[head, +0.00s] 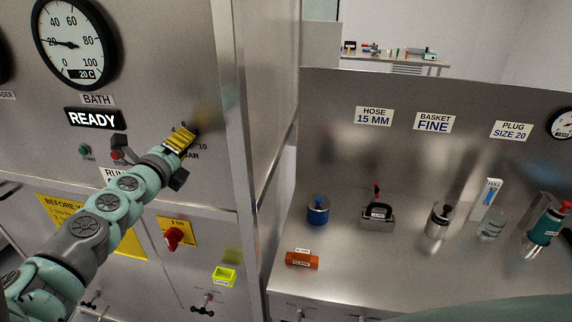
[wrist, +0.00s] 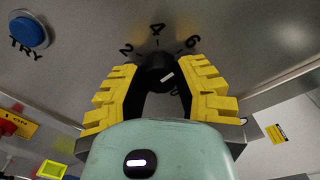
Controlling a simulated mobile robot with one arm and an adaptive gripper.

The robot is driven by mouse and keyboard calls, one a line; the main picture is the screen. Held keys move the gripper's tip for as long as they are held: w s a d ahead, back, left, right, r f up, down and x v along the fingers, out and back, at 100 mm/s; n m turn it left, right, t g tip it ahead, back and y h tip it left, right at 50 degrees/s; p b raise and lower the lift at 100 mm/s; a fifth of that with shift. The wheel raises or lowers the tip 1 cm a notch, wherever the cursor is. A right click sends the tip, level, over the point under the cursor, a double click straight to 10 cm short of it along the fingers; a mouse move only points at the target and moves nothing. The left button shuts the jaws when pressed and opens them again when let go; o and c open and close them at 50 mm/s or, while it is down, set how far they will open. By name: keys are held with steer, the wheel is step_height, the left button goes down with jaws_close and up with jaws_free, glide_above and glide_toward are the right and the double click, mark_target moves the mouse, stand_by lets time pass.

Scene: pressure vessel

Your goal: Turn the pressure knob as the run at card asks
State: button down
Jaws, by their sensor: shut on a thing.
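The black pressure knob (wrist: 155,68) sits between the yellow fingers of my gripper (wrist: 160,75) in the wrist view. My gripper is shut on it. The knob's white mark points to the right and slightly up; I cannot tell the exact value. The numbers 2, 4 and 6 show above the knob, and another is partly hidden. In the head view my gripper (head: 181,139) is at the dial on the steel panel and hides the knob.
A READY display (head: 93,118) and a gauge (head: 73,43) are on the panel. A red switch (head: 173,238) and a yellow-green box (head: 224,276) are below. A steel bench (head: 350,265) at right holds several parts. A blue TRY button (wrist: 29,29) is left of the knob.

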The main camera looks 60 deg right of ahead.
steer(key=c, duration=0.6)
jaws_free()
steer(key=v, duration=1.2)
stand_by(0.5)
